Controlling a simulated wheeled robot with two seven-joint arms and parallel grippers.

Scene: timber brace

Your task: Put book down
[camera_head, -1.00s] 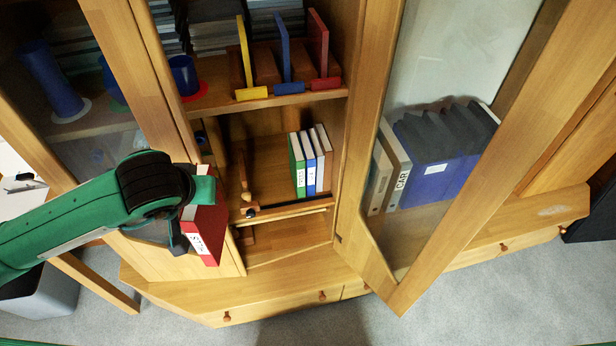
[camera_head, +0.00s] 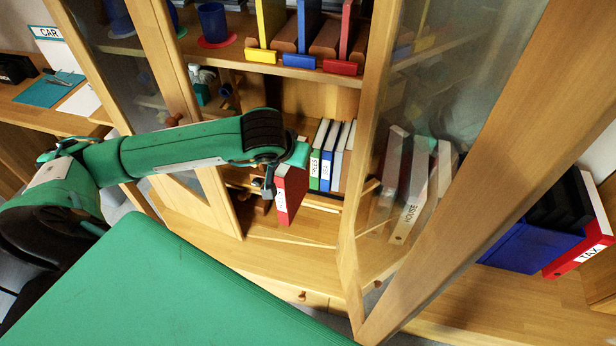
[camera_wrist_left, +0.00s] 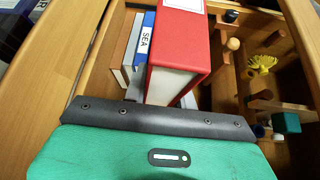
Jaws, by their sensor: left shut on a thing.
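My left gripper (camera_head: 270,170) is shut on a red book (camera_head: 290,192) with a white label and holds it upright in front of the open cabinet. The held red book also shows in the left wrist view (camera_wrist_left: 180,45), where its top hides part of the shelf. In the head view it stands just left of a green book (camera_head: 315,168), a blue book (camera_head: 329,165) and a pale book (camera_head: 342,160) on the cabinet shelf. I cannot tell whether its bottom touches the shelf. My right gripper is not in view.
An open glass door (camera_head: 480,130) stands to the right. Yellow, blue and red dividers fill the shelf above (camera_head: 285,68). Wooden pegs (camera_wrist_left: 233,44) and a yellow item (camera_wrist_left: 262,62) are beside the book.

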